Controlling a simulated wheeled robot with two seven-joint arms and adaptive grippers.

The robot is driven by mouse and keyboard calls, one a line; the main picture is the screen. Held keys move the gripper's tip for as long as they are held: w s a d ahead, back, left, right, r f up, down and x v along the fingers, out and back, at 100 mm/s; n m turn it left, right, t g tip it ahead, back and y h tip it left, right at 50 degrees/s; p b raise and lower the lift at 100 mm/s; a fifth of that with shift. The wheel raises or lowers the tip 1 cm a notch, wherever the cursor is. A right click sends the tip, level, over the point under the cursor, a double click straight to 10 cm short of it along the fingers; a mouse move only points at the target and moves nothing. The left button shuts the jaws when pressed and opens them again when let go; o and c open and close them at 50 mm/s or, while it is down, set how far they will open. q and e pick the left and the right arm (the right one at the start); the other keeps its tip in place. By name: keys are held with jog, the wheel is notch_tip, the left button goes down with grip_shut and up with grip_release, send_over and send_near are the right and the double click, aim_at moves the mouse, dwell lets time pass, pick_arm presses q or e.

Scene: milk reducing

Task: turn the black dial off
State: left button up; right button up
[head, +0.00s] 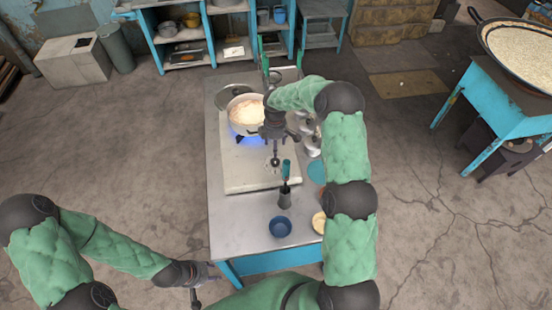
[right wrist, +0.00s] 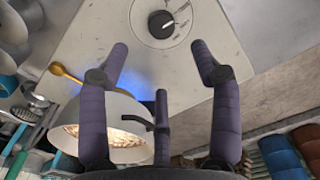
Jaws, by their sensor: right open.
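The black dial (right wrist: 161,24) sits on a round white marked plate on the pale stove top, at the top of the right wrist view. Its pointer is turned toward the right. My right gripper (right wrist: 160,50) is open and empty, its fingers spread below the dial in that view and apart from it. In the head view the right gripper (head: 276,150) is above the stove (head: 240,180) and partly covers the dial area. A blue flame (head: 250,137) burns under the pot. My left gripper (head: 205,285) is low at the front, off the table, with fingers apart and empty.
A pot (head: 233,117) of pale food stands on the burner. A metal lid (head: 233,95) lies at the back left. The table's left front is clear.

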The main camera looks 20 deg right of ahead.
aim_at(275, 161)
notch_tip(275, 161, down, 10)
dwell(0.5)
jog(key=c, duration=1.1)
